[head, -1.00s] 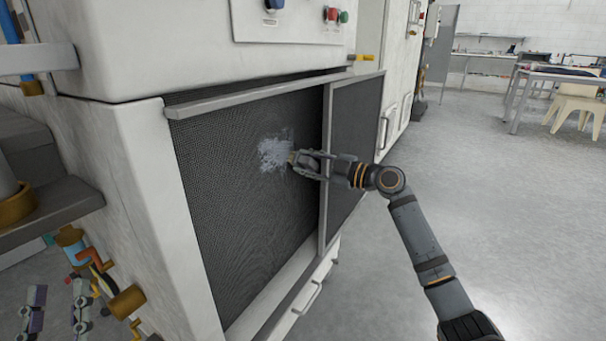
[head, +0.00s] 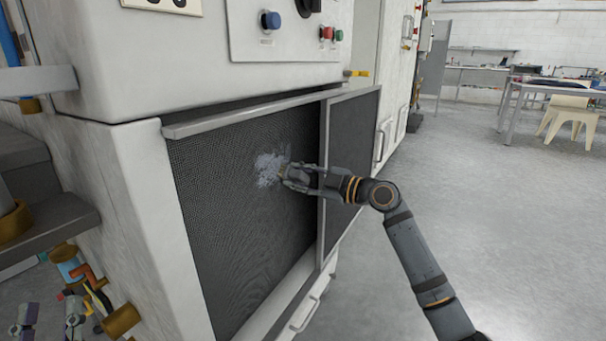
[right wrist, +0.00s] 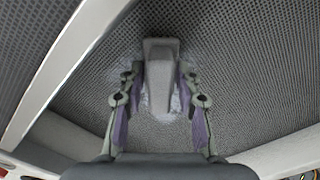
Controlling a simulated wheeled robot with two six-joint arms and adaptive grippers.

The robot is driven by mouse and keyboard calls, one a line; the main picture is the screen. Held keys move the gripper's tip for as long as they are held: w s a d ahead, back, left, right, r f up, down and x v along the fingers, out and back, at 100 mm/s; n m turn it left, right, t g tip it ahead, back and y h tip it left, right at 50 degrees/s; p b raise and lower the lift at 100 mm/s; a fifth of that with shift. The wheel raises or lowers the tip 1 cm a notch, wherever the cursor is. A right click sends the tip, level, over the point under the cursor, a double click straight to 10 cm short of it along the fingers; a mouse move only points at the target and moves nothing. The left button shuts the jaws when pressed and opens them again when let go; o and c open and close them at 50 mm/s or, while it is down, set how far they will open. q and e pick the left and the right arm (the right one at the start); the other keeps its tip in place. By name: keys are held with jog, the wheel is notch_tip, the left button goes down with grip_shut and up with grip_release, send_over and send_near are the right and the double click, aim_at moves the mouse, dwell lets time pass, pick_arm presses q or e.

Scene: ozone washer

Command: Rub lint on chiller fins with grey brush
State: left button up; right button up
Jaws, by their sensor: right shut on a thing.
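A pale, fluffy patch of lint (head: 268,166) clings to the dark mesh of the chiller fins (head: 225,215). My right gripper (head: 290,175) is at the right side of the patch and hides part of it. It is shut on the grey brush (right wrist: 161,78), which sits between its fingers in the right wrist view and points at the fins. Lint (right wrist: 186,100) shows around the brush there. I cannot tell whether the brush touches the fins. My left gripper (head: 49,320) is low at the left edge, open and empty, away from the fins.
A framed mesh panel (head: 352,150) stands to the right of the fins. A control panel (head: 290,45) with buttons is above. Pipes and brass fittings (head: 122,321) are at the lower left. The floor (head: 480,200) on the right is clear.

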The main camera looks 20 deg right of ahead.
jog(key=shift+s+a, duration=1.2)
jog(key=shift+a, duration=0.25)
jog(key=shift+s+a+r+p, duration=0.1)
jog(key=shift+s+a+p, duration=0.75)
jog(key=shift+a, duration=0.4)
jog(key=shift+s+a+p, duration=0.35)
jog(key=shift+s+a, duration=0.95)
jog(key=shift+a, duration=0.25)
jog(key=shift+r+p, duration=0.6)
jog(key=shift+r, duration=0.15)
jog(key=shift+w+d+f+b, duration=0.15)
jog(key=shift+w+d+b, duration=0.05)
jog(key=shift+d+b, duration=0.15)
jog(key=shift+w+d+b, duration=0.45)
jog(key=shift+w+d, duration=0.5)
jog(key=shift+d, duration=0.15)
jog(key=shift+w+d+f+b, duration=0.1)
jog(key=shift+w+d+b, duration=0.65)
jog(key=shift+d+b, duration=0.2)
jog(key=shift+w+d, duration=0.35)
jog(key=shift+d, duration=0.1)
